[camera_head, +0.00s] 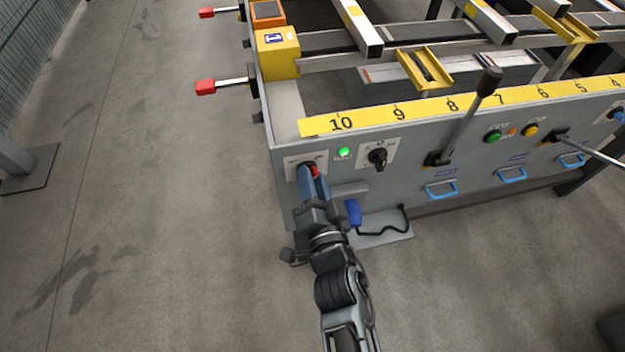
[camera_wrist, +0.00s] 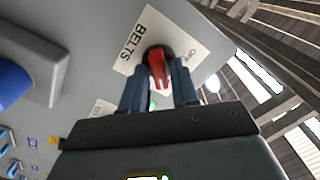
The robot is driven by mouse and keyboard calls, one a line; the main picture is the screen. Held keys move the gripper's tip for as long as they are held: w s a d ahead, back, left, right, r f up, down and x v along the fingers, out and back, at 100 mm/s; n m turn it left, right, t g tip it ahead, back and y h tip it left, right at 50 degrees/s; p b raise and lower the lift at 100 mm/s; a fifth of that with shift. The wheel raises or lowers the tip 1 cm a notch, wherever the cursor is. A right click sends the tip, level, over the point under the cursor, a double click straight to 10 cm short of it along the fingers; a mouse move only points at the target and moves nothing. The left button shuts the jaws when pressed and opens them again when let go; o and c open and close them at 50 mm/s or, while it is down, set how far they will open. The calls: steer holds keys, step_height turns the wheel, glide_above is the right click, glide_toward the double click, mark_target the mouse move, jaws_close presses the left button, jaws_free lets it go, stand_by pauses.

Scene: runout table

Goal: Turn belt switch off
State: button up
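The belt switch has a red handle (camera_wrist: 158,68) on a dark round base, set on a white plate (camera_wrist: 135,55) marked BELTS in the wrist view. In the head view the red handle (camera_head: 314,171) shows at the panel's left end, partly covered by my gripper. My gripper (camera_head: 309,177) has its two blue fingers on either side of the handle. A lit green lamp (camera_head: 344,152) is right of the switch plate.
A black rotary knob (camera_head: 377,158) and a long black lever (camera_head: 465,120) are to the right on the grey panel. Red-tipped handles (camera_head: 206,87) stick out at left.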

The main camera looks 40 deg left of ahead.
jaws_close()
steer(key=shift+n, duration=0.4)
steer(key=n, duration=0.5)
steer(key=n+b, duration=0.1)
steer(key=n, duration=1)
steer(key=shift+s+a+f+n, duration=0.15)
steer(key=shift+s+n, duration=0.1)
steer(key=shift+n, duration=0.15)
stand_by(0.4)
steer(key=shift+o, duration=1.4)
jaws_free()
